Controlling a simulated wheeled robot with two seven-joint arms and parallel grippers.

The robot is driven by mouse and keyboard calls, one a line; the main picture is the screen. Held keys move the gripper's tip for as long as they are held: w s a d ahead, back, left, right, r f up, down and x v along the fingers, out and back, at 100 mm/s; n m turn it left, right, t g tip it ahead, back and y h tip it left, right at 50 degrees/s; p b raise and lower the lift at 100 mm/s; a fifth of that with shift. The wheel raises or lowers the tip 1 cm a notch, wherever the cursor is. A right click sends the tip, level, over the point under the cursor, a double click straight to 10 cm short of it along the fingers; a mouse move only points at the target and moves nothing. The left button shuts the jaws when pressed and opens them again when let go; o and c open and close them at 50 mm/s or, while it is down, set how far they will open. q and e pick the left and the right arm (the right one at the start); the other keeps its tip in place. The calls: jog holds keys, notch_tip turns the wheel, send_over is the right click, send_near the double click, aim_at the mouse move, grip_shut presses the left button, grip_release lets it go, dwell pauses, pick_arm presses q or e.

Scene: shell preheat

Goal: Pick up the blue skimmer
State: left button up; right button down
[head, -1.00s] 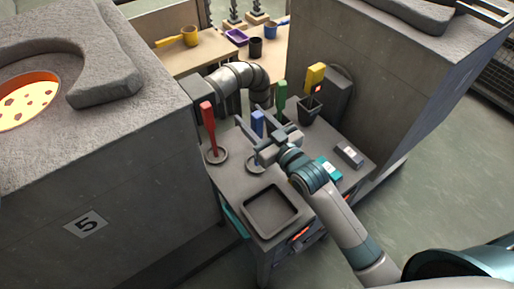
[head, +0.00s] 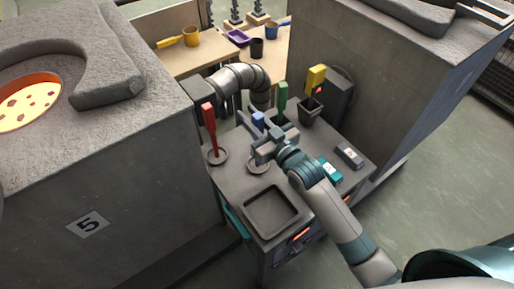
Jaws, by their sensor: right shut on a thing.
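The blue skimmer (head: 258,119) stands on the grey cart between the red and green ones. Its blue handle top shows just behind my right gripper (head: 264,140). The right gripper has come in from the right and is shut on the blue skimmer's handle. A round dark-rimmed holder (head: 257,167) shows below the gripper. The lower part of the skimmer is hidden by the gripper, so I cannot tell whether it still rests in the holder. My left gripper is not in view.
A red-handled tool (head: 208,128) stands at left in a round holder, a green one (head: 282,98) behind right. A yellow-handled tool (head: 317,77) stands by a dark cup (head: 309,113). A square tray (head: 271,211) lies in front. Stone blocks flank the cart; a metal pipe (head: 239,78) passes behind.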

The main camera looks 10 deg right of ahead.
jog(key=shift+r, duration=0.1)
jog(key=s+d+r+b, duration=0.4)
jog(key=d+r, duration=0.7)
jog(key=shift+s, duration=0.15)
jog(key=shift+f+b, duration=0.15)
jog(key=shift+b, duration=0.15)
dwell(0.4)
